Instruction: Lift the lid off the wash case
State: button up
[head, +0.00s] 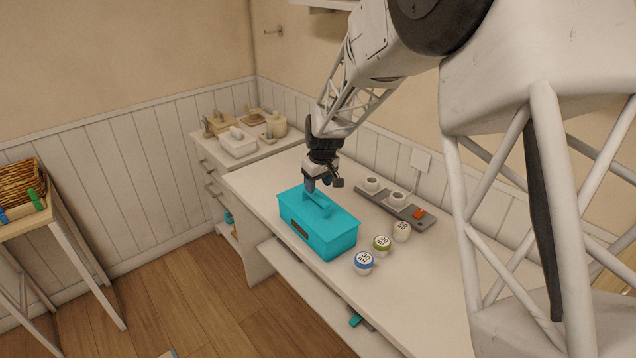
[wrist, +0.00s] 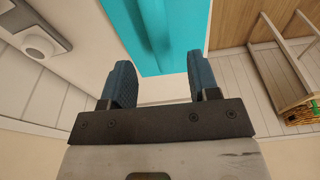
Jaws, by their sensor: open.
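The wash case (head: 335,238) is a turquoise box on the white counter. Its lid (head: 342,217) is on, with a raised turquoise handle bar (head: 316,198) along the top. My gripper (head: 318,184) is above the far left end of the lid, close to the handle; whether it touches cannot be told. In the wrist view the two dark blue fingers of my gripper (wrist: 162,80) are apart with nothing between them. The turquoise lid (wrist: 185,30) lies beyond the fingertips, with the handle (wrist: 152,35) running away from them.
A grey strip (head: 420,219) with white cups and an orange piece lies behind. A side counter (head: 205,142) holds a white box (head: 238,146).

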aim_at(316, 194)
jog(key=shift+w+a+f, duration=0.1)
jog(key=shift+f, duration=0.15)
jog(key=shift+w+a+f, duration=0.1)
jog(key=shift+w+f, duration=0.05)
jog(key=shift+f, duration=1.1)
jog(key=shift+w+a+f, duration=0.1)
jog(key=shift+a+f, duration=0.05)
jog(key=shift+f, duration=1.1)
jog(key=shift+w+a+f, duration=0.1)
jog(key=shift+w+f, duration=0.05)
jog(key=shift+f, duration=1.1)
jog(key=shift+c, duration=0.4)
jog(key=shift+r, duration=0.1)
grip_shut()
